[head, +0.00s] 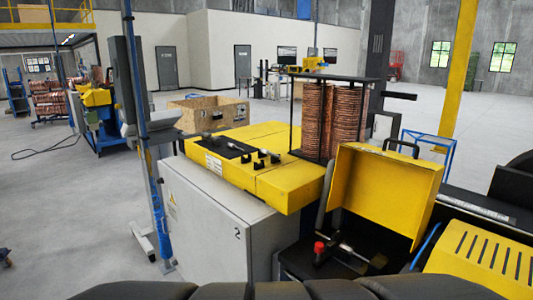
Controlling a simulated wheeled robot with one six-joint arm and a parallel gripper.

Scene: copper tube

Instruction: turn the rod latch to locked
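A short metal rod (347,247) lies in the dark recess in front of the raised yellow cover (385,185), at the lower right in the head view. A red knob (319,247) stands at its left end. This may be the rod latch, but it is too small to tell its position. Dark bars with knobs (262,158) also sit on the flat yellow machine top (285,185). I cannot tell if one of these is the latch. My gripper is not in view.
A grey cabinet (205,225) marked 2 stands under the yellow top. Copper coils (313,120) rise behind it in a black frame. A blue post (158,215) stands at its left. A slotted yellow housing (485,250) is at the right. The floor at left is open.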

